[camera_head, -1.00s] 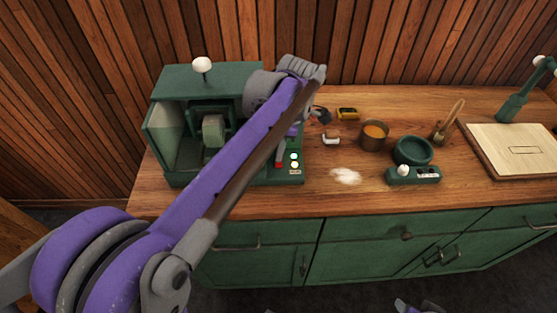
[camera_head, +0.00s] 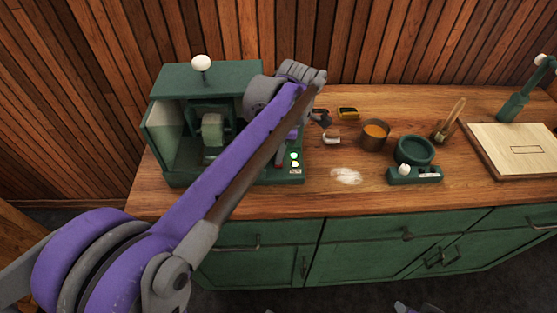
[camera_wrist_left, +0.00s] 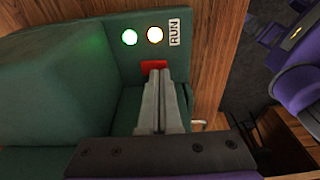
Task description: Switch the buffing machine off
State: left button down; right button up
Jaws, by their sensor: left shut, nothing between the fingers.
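The green buffing machine (camera_head: 215,80) stands at the left end of the counter, its pale buffing wheel (camera_head: 212,130) in the open front. Its control panel shows in the left wrist view, with a red switch (camera_wrist_left: 153,66), a glowing green lamp (camera_wrist_left: 129,37), a yellowish lamp (camera_wrist_left: 155,35) and a RUN label (camera_wrist_left: 174,32). My left gripper (camera_wrist_left: 160,76) is shut and empty, its fingertips right at the red switch and covering part of it. Whether they touch it I cannot tell. My left arm hides part of the machine in the head view.
Right of the machine on the wooden counter (camera_head: 330,203) are white powder (camera_head: 346,175), a brown pot (camera_head: 375,137), a green bowl (camera_head: 414,150), a small green switch box (camera_head: 418,174), a brush (camera_head: 449,124) and a pale board (camera_head: 515,150). Wood-panelled wall rises behind.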

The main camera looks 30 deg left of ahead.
pick_arm(q)
jog(key=shift+f, duration=0.35)
jog(key=shift+r, duration=0.1)
jog(key=shift+r+p, duration=2.35)
jog(key=shift+r, duration=1.1)
jog(key=shift+f, duration=0.1)
